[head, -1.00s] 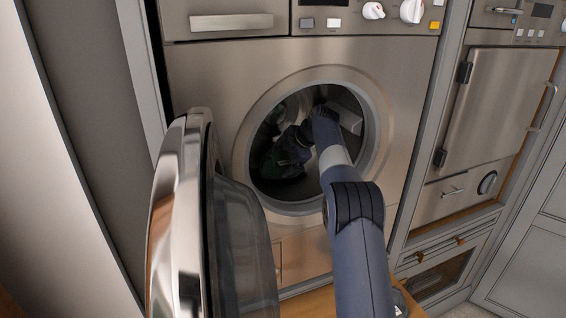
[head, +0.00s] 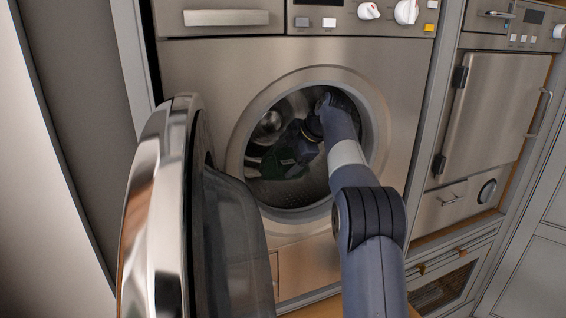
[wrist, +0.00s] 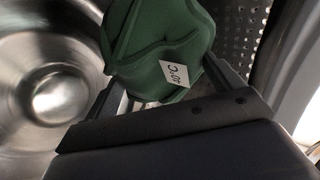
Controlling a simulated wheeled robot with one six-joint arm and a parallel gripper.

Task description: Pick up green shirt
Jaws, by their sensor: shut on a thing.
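The green shirt (wrist: 160,40) is bunched up at the top middle of the wrist view, with a small white tag (wrist: 175,72) on it. My gripper (wrist: 165,85) is shut on the shirt, with a dark finger on either side of it. In the head view the shirt (head: 275,165) is a dark green patch inside the washer drum. My gripper (head: 290,148) is also inside the drum there, partly hidden by my wrist. The shirt's far side is hidden.
The metal drum (wrist: 35,85) surrounds the shirt. The washer's round opening rim (head: 240,145) encircles my arm. The open washer door (head: 160,210) stands at the left of the arm. A second appliance (head: 490,110) is on the right.

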